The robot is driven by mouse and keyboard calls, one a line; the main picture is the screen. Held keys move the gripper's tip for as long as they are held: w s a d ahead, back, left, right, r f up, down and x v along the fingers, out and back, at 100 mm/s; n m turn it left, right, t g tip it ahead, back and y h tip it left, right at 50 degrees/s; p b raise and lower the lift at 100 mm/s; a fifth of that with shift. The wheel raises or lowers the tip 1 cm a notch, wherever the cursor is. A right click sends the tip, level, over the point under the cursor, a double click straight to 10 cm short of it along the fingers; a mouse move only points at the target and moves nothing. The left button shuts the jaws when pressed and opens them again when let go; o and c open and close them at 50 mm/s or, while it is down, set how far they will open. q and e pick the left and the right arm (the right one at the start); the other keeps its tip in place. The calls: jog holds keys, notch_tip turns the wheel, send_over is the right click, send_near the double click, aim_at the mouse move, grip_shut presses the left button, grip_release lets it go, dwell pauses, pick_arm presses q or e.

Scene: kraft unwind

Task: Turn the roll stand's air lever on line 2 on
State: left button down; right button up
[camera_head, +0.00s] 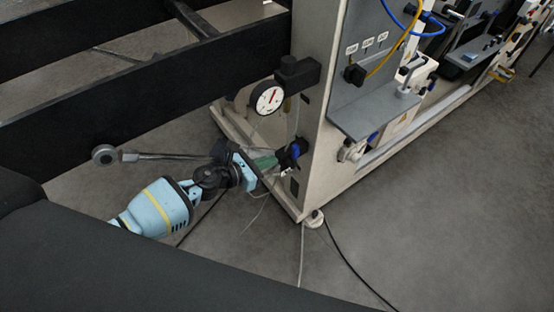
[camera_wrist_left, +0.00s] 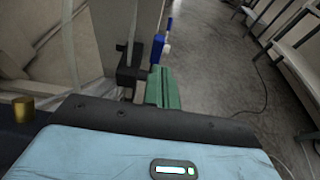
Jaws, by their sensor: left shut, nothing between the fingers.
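The air lever (camera_head: 295,152) is a small blue handle on a dark valve, low on the near corner of the pale machine frame. In the left wrist view the blue lever (camera_wrist_left: 157,48) stands roughly upright just beyond the green fingers, next to a black block (camera_wrist_left: 130,74). My left gripper (camera_head: 272,161) has its green fingers shut with nothing between them. The fingertips are right beside the lever; I cannot tell whether they touch it. The fingers (camera_wrist_left: 162,86) also show in the left wrist view. My right gripper is not in view.
A round white gauge (camera_head: 268,97) with a red needle sits above the lever. A metal rod with a round end (camera_head: 104,155) is left of my gripper. Black beams (camera_head: 150,85) cross above. Cables lie on the grey floor (camera_head: 420,230), which is open at right.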

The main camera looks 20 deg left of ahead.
pick_arm(q)
jog(key=s+a+r+p, duration=0.2)
jog(key=s+a+r, duration=0.1)
jog(key=r, duration=0.2)
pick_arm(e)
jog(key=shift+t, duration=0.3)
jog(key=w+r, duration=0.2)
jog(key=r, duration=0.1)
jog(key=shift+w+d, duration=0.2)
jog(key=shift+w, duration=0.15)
pick_arm(q)
jog(key=shift+s+a, duration=0.1)
